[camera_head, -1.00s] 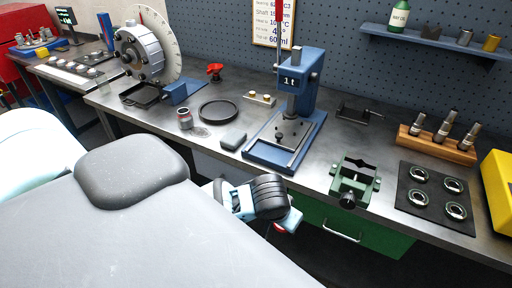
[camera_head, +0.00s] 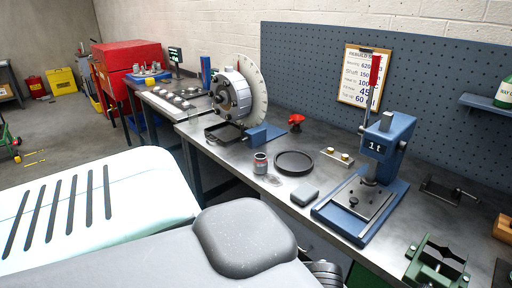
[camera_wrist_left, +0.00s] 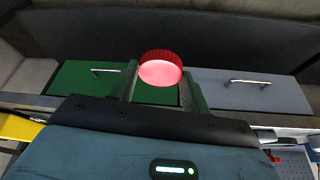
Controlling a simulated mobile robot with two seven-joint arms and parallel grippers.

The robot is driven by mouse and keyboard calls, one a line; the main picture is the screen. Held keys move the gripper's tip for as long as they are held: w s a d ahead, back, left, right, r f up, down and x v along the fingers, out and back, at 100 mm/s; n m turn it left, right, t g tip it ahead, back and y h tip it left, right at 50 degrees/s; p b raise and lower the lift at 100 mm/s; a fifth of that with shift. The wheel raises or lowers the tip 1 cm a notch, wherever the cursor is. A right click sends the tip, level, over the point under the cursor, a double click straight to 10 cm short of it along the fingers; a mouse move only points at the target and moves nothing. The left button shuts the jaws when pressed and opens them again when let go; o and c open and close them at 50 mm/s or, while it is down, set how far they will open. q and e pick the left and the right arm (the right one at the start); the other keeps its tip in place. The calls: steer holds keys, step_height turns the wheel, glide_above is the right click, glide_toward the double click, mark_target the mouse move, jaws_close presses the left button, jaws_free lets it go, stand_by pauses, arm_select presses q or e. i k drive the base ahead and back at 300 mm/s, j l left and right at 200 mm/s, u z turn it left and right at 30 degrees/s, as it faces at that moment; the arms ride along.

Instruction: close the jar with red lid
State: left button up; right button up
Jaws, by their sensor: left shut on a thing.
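The red lid (camera_wrist_left: 161,70) is round with a ridged rim. In the left wrist view it sits between the two fingertips of my left gripper (camera_wrist_left: 160,84), which is shut on it. The gripper holds it in front of the green drawer front, and the jar is not in that view. In the head view a small grey jar with a reddish band (camera_head: 260,163) stands upright on the workbench, with no red lid on top. My right gripper is not in view.
A round black tray (camera_head: 294,162) lies right of the jar, and a grey block (camera_head: 305,197) is in front of the tray. A blue press (camera_head: 385,150) stands further right. The balancing wheel (camera_head: 238,92) stands behind left. The jar is near the bench (camera_head: 232,158) front edge.

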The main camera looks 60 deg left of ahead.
mark_target(260, 164)
steer(key=j+u, duration=0.25)
steer(key=j, duration=0.2)
steer(key=i+j+u, duration=0.1)
steer(key=j+u, duration=0.15)
steer(key=j, duration=0.15)
steer(key=i+j+u, duration=0.1)
steer(key=j+u, duration=0.15)
steer(key=j, duration=0.2)
steer(key=i+j+u, duration=0.25)
steer(key=j, duration=0.15)
steer(key=k, duration=0.1)
